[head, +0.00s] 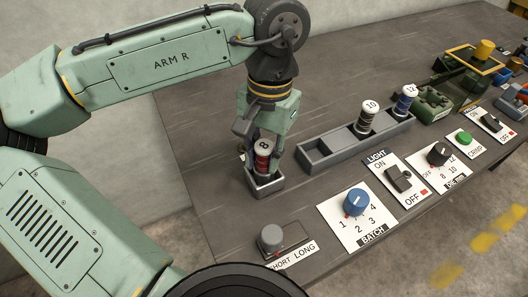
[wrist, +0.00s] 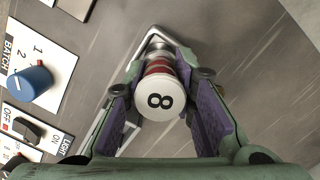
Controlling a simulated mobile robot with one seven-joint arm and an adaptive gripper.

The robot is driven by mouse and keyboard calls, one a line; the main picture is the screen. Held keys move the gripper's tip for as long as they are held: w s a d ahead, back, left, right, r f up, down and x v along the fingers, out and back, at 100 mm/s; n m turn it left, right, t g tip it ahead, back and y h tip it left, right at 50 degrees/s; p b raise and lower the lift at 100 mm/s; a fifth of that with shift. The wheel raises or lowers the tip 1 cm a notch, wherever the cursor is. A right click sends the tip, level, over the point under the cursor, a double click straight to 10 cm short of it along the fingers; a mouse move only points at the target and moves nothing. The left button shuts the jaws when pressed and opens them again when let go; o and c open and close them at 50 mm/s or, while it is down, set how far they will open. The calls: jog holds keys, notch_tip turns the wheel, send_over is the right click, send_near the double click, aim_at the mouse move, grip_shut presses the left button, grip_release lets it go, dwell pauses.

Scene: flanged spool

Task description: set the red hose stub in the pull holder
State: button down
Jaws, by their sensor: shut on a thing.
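The red hose stub (head: 262,158) has a white top marked 8 and stands upright between the fingers of my gripper (head: 256,150). In the wrist view the stub's white top (wrist: 160,101) faces the camera, with purple pads on either side. My gripper is shut on the stub. A small square grey holder (head: 266,186), which I take as the pull holder, is directly below. The stub's lower end is at its opening. I cannot tell whether the stub rests on the holder's floor. The holder's rim also shows in the wrist view (wrist: 154,33).
A long grey rack (head: 318,157) to the right holds stubs marked 10 (head: 368,118) and 12 (head: 405,100); its left pockets are empty. A grey knob (head: 270,238), blue batch dial (head: 356,202) and light switch (head: 399,179) line the front edge. Table left of the holder is clear.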

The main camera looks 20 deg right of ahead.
jog(key=shift+f, duration=0.2)
jog(key=c, duration=1.3)
grip_release()
jog(key=shift+c, duration=0.2)
jog(key=r, duration=0.8)
jog(key=w+d+r, duration=0.1)
jog(key=r, duration=0.3)
jog(key=shift+r, duration=0.25)
jog(key=shift+o, duration=0.5)
jog(key=o, duration=1.2)
jog(key=shift+o, duration=0.2)
